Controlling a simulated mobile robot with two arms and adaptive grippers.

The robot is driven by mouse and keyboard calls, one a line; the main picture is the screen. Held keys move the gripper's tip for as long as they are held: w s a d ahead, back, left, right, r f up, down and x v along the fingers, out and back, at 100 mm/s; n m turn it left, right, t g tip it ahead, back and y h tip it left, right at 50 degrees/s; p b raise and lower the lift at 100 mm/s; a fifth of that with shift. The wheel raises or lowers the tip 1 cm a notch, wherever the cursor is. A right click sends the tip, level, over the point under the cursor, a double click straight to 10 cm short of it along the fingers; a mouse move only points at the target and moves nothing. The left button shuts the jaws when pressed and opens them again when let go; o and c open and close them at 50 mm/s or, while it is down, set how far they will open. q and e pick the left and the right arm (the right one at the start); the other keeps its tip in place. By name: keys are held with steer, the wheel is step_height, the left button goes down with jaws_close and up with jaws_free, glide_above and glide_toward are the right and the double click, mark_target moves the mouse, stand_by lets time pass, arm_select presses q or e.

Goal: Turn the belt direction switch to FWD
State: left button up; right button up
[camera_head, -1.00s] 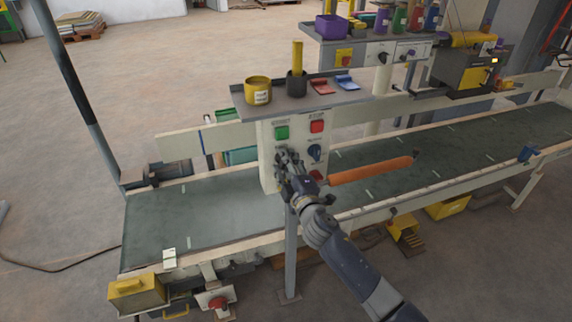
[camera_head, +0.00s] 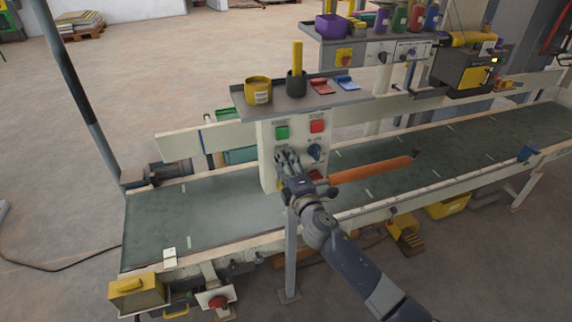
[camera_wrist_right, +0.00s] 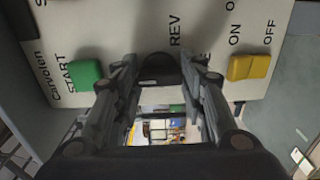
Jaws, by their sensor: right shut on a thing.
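The control panel (camera_head: 268,160) of the belt stands upright at the conveyor's near middle, with a green button (camera_head: 281,132) and a red button (camera_head: 317,127) at its top. My right gripper (camera_head: 287,160) is at the panel's left column, below the green button. In the right wrist view, my right gripper's fingers (camera_wrist_right: 163,72) are shut on a dark knob (camera_wrist_right: 164,60), the belt direction switch. The label REV shows beside the knob. The other label is mostly hidden, so I cannot read where the knob points. My left gripper is not in view.
In the wrist view, the green START button (camera_wrist_right: 85,76) and a yellow ON/OFF switch (camera_wrist_right: 249,67) flank my fingers closely. A blue knob (camera_head: 315,152) is right of my gripper. An orange bar (camera_head: 372,170) extends over the belt (camera_head: 220,212). A shelf (camera_head: 310,99) with cups overhangs the panel.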

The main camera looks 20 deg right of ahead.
steer(key=o, duration=1.1)
steer(key=shift+c, duration=0.2)
steer(key=shift+s, duration=0.1)
steer(key=s, duration=1.2)
steer(key=shift+d, duration=0.2)
steer(key=shift+w, duration=0.1)
